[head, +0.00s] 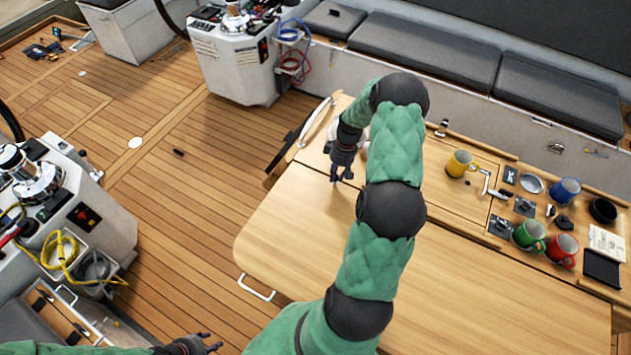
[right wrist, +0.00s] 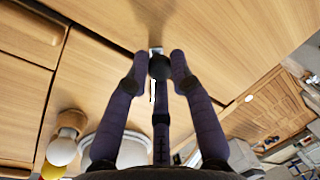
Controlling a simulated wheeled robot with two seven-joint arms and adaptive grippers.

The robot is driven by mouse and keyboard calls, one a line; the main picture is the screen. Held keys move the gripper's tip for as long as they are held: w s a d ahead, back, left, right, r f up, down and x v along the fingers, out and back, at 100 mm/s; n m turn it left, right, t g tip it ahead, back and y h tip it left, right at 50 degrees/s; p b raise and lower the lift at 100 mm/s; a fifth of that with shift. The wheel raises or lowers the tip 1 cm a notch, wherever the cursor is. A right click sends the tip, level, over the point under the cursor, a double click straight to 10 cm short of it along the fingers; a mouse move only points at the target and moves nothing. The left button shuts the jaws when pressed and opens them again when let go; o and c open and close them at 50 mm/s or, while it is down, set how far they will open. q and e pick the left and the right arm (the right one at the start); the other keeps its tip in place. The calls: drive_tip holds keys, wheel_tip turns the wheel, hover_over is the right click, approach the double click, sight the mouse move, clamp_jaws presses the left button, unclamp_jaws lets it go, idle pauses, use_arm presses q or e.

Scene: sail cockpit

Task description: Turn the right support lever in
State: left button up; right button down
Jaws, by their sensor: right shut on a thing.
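My right gripper (head: 342,180) reaches down to the wooden table top, near its far left corner. In the right wrist view its dark fingers (right wrist: 165,60) close around a small metal piece (right wrist: 156,49) at the wood, which I take to be the support lever; only a bit of it shows. A thin pale strip also shows between the fingers. In the head view the lever is hidden by the gripper. My left gripper (head: 207,343) is at the bottom left, away from the table, with its fingers apart and empty.
The table (head: 460,285) is clear at its front. A yellow mug (head: 460,163), a blue mug (head: 565,190), a green mug (head: 529,235) and a red mug (head: 562,250) stand on its right. A white bracket (head: 256,288) sticks out from its left edge. Wooden deck (head: 170,200) lies left.

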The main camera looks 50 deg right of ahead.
drive_tip(key=shift+s+d+f+n+g+b, duration=0.15)
drive_tip(key=shift+s+d+n+b, duration=0.1)
drive_tip(key=shift+n, duration=0.25)
drive_tip(key=shift+s+d+f+n+g+b, duration=0.15)
drive_tip(key=shift+n+b, duration=0.1)
drive_tip(key=shift+n, duration=0.25)
drive_tip(key=d+n, duration=0.1)
drive_tip(key=d+n+b, duration=0.1)
drive_tip(key=n, duration=0.1)
drive_tip(key=shift+s+r+n+g+b, duration=0.15)
drive_tip(key=shift+s+n+g+b, duration=0.15)
drive_tip(key=shift+s, duration=0.05)
drive_tip(key=n, duration=0.1)
drive_tip(key=d+n, duration=0.1)
drive_tip(key=shift+d+n+b, duration=0.25)
drive_tip(key=shift+n+b, duration=0.05)
drive_tip(key=shift+b, duration=0.05)
drive_tip(key=shift+d+r+n+g+h+b, duration=0.1)
drive_tip(key=shift+d+n+g+h+b, duration=0.1)
drive_tip(key=shift+d+n, duration=0.35)
drive_tip(key=shift+d+n+g+h+b, duration=0.1)
drive_tip(key=shift+d+n+g, duration=0.15)
drive_tip(key=shift+n, duration=0.6)
drive_tip(key=c, duration=1.1)
unclamp_jaws()
drive_tip(key=shift+d, duration=0.15)
drive_tip(key=shift+w+r, duration=0.1)
drive_tip(key=shift+r, duration=0.05)
drive_tip(key=v, duration=1.1)
drive_tip(key=shift+r, duration=0.4)
